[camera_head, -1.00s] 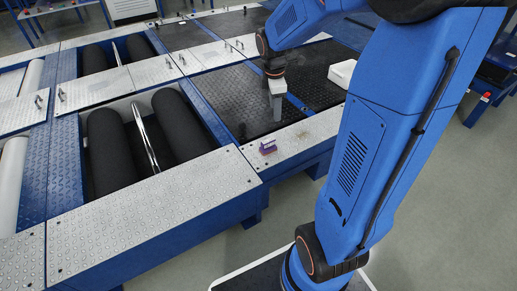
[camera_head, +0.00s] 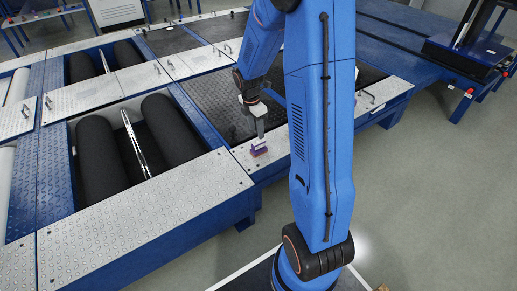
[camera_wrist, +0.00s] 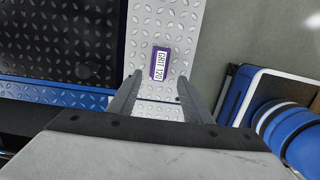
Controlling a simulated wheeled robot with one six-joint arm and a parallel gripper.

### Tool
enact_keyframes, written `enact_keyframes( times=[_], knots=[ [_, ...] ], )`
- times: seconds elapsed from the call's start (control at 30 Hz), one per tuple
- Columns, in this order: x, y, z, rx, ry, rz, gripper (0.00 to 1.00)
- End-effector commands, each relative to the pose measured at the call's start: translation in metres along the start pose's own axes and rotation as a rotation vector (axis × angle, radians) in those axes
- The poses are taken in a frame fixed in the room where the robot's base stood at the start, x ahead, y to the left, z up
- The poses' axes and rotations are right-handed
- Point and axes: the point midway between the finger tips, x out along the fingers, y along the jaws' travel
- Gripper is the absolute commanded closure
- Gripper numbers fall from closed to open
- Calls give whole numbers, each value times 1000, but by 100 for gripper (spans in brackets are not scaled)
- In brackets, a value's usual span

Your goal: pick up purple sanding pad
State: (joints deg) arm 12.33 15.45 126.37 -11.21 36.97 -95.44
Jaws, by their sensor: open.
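The purple sanding pad (camera_head: 258,150) lies on the silver tread-plate strip (camera_head: 275,150) at the front edge of the roller tester. In the wrist view the pad (camera_wrist: 160,63) shows a white label reading "GRIT 120" and lies beyond the fingertips, roughly centred between them. My gripper (camera_wrist: 157,82) is open and empty, with a finger to either side below the pad. In the head view my gripper (camera_head: 259,134) points down just above the pad. The small gap between them is hard to judge.
Black rollers (camera_head: 170,122) sit in a recess at the left. A dark tread plate (camera_head: 213,105) lies behind the strip. Grey floor (camera_head: 400,180) is open at the right. A blue rail edges the strip.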

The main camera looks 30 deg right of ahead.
Motion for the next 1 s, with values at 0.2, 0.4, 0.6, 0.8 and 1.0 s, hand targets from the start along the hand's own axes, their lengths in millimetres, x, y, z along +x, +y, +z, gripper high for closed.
enact_keyframes(
  times=[0.2, 0.4, 0.6, 0.8, 1.0],
  knots=[
    [33, -1, 0, 0, 1, -3, 55],
    [43, 0, 0, 0, 0, 0, 55],
    [65, 0, 2, 2, 1, -3, 55],
    [88, 0, 2, 0, 1, -3, 55],
    [94, 0, 2, 1, 0, -1, 55]
  ],
)
